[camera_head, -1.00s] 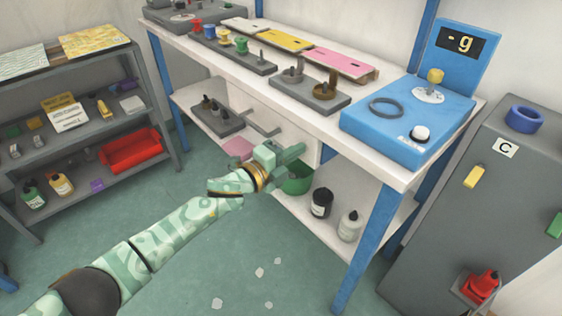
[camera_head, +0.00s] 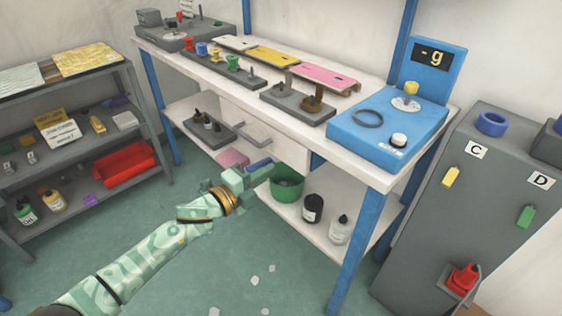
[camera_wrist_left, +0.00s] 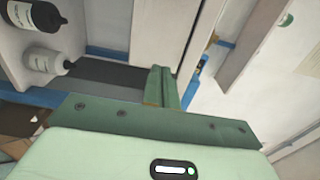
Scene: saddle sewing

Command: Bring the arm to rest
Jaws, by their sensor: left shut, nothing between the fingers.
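My left arm comes in from the lower left in the head view. Its green gripper (camera_head: 262,170) is in front of the workbench (camera_head: 385,176), below the tabletop and beside the green bin (camera_head: 288,188). The fingers are shut with nothing between them. In the left wrist view the closed fingers (camera_wrist_left: 160,88) stand together at the middle, with the bench's white panel behind them. My right gripper does not show in any view.
A black bottle (camera_head: 313,208) and a white bottle (camera_head: 340,230) stand on the bench's lower shelf. A blue scale (camera_head: 385,140) sits on top. A grey shelf (camera_head: 85,140) is at left, a grey cabinet (camera_head: 430,225) at right. The floor between is mostly clear, with pale scraps.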

